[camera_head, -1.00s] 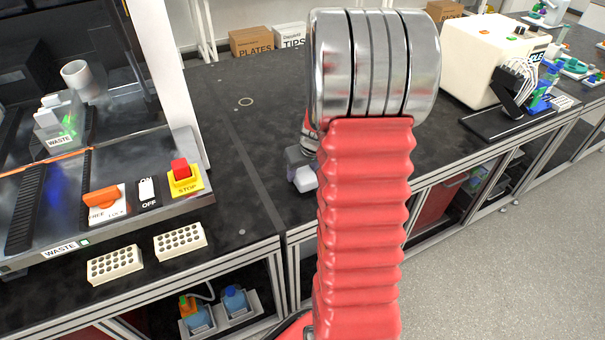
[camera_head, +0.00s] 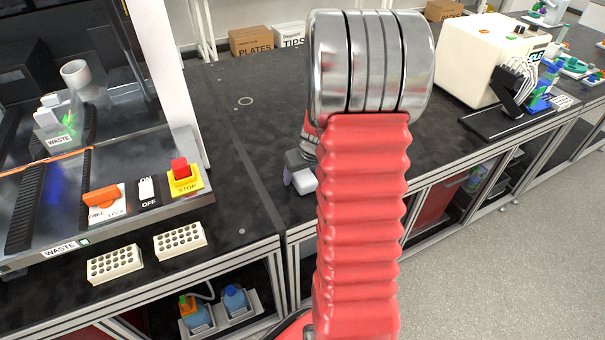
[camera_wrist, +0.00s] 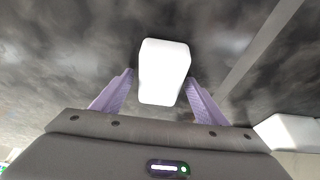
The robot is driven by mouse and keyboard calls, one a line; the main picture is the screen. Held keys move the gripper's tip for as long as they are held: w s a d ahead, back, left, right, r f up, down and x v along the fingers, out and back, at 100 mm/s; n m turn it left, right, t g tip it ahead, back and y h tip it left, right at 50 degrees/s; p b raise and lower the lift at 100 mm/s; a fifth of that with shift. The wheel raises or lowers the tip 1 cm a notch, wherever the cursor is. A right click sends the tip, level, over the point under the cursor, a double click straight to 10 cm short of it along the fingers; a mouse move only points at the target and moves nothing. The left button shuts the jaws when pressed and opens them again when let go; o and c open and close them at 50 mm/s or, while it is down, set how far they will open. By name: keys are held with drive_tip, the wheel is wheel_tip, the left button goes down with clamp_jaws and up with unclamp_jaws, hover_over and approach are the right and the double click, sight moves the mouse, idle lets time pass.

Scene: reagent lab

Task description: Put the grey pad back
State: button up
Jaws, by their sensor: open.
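A small pale block, near white with rounded edges (camera_wrist: 164,72), lies between my gripper's two purple fingers in the wrist view. It may be the grey pad; its colour looks washed out. My gripper (camera_wrist: 159,79) is open, with a finger on each side of the block and dark gaps visible between.
Two cream racks with holes (camera_head: 115,264) (camera_head: 180,241) sit at the front left bench edge, before a machine with a red stop button (camera_head: 181,172). A cream instrument (camera_head: 497,62) stands at right. Boxes (camera_head: 251,41) stand behind. The bench middle is clear.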

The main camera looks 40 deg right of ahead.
drive_tip(key=shift+r, duration=0.1)
drive_tip(key=v, duration=1.2)
drive_tip(key=shift+a, duration=0.15)
idle(0.6)
drive_tip(key=s+a+r+n, duration=0.1)
drive_tip(key=a+r, duration=0.3)
drive_tip(key=a, duration=0.5)
drive_tip(key=s+a+r+n, duration=0.1)
drive_tip(key=a+r, duration=0.3)
drive_tip(key=a, duration=0.4)
drive_tip(key=s+a+r+n+t+y, duration=0.1)
drive_tip(key=s+a+r, duration=0.2)
drive_tip(key=s+a, duration=0.7)
drive_tip(key=a, duration=0.3)
drive_tip(key=shift+s, duration=0.35)
